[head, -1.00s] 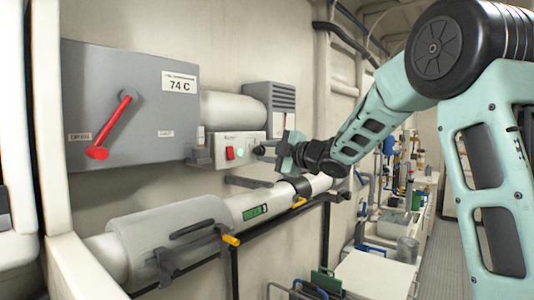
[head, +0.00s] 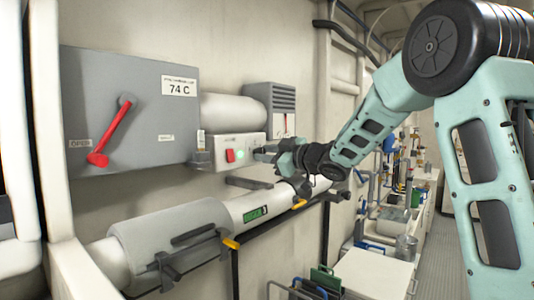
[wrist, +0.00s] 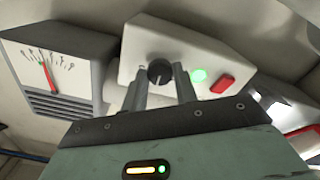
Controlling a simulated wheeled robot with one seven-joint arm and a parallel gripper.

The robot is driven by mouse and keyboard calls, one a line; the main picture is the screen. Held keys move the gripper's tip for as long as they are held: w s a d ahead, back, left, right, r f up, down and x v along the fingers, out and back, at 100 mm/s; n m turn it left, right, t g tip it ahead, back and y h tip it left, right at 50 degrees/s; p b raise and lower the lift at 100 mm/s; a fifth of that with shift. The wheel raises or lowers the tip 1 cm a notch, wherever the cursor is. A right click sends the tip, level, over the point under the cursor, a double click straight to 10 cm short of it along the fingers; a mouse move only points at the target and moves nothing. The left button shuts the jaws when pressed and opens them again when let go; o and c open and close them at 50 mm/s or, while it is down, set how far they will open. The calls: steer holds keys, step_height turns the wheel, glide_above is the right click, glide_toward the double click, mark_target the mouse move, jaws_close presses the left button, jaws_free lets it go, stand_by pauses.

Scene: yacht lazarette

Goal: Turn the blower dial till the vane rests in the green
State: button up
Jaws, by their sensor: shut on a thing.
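The blower dial (wrist: 159,72) is a dark round knob on a pale control box (head: 233,140), beside a lit green lamp (wrist: 199,76) and a red switch (wrist: 222,84). My gripper (wrist: 161,82) has its two fingers on either side of the knob and is shut on it. In the head view my gripper (head: 268,151) reaches the box's right side and hides the dial. The vane gauge (wrist: 45,68) has a white face with tick marks and a red needle (wrist: 48,76). I cannot make out a green zone on it.
A grey cabinet (head: 125,110) with a red lever and a "74 C" label is at the left. A lagged pipe (head: 170,240) with yellow-handled fittings runs below the control box. A white counter (head: 375,277) and the walkway lie to the right.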

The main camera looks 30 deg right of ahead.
steer(key=shift+f, duration=0.1)
stand_by(0.3)
steer(key=o, duration=1)
steer(key=shift+c, duration=0.2)
steer(key=b+v, duration=0.6)
steer(key=v, duration=1.1)
steer(key=shift+s+b, duration=0.25)
steer(key=shift+b, duration=0.1)
steer(key=shift+d, duration=0.15)
